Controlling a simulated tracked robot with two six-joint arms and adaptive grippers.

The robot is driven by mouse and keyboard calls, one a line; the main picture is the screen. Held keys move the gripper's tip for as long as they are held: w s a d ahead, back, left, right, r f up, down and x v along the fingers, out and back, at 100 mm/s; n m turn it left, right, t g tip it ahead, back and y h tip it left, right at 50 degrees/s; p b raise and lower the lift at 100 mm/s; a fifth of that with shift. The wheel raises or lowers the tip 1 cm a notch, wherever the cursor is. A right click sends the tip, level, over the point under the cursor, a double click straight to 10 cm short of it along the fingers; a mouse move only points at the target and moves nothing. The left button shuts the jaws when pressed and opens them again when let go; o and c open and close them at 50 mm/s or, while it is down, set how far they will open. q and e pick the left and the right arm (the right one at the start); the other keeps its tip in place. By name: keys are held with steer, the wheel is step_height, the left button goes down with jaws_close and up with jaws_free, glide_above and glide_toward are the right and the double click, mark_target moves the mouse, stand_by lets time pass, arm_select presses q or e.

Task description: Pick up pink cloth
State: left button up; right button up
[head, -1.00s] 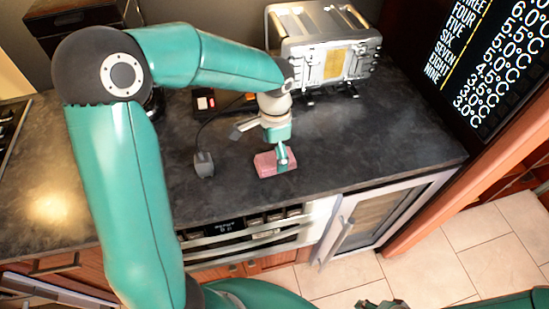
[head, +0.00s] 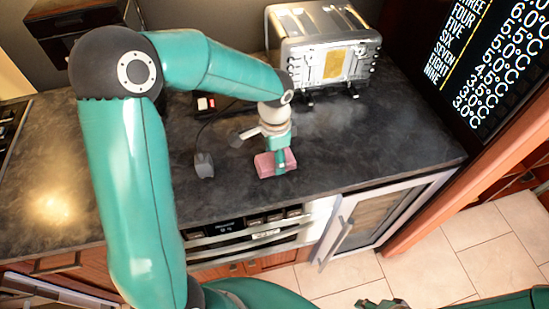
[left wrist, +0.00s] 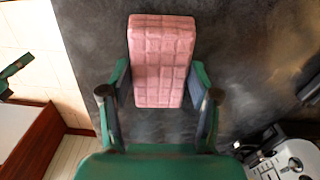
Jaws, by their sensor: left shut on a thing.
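The pink cloth (head: 265,165) is a folded, block-shaped pad on the dark countertop near its front edge. It also shows in the left wrist view (left wrist: 162,60), with a quilted surface. My left gripper (head: 280,162) reaches down onto it from above, and in the left wrist view its two fingers (left wrist: 160,88) stand on either side of the cloth's near part. The left gripper is shut on the cloth. Whether the cloth is clear of the counter cannot be told. My right gripper (head: 382,304) shows only in part at the bottom edge of the head view.
A silver toaster-like appliance (head: 325,50) stands behind on the counter (head: 380,140). A dark grey plug-like block (head: 204,165) on a cord lies left of the cloth. The counter right of the cloth is clear.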

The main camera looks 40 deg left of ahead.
arm_select(q)
step_height(320, 180, up, 20)
steer(key=shift+b, duration=0.3)
stand_by(0.3)
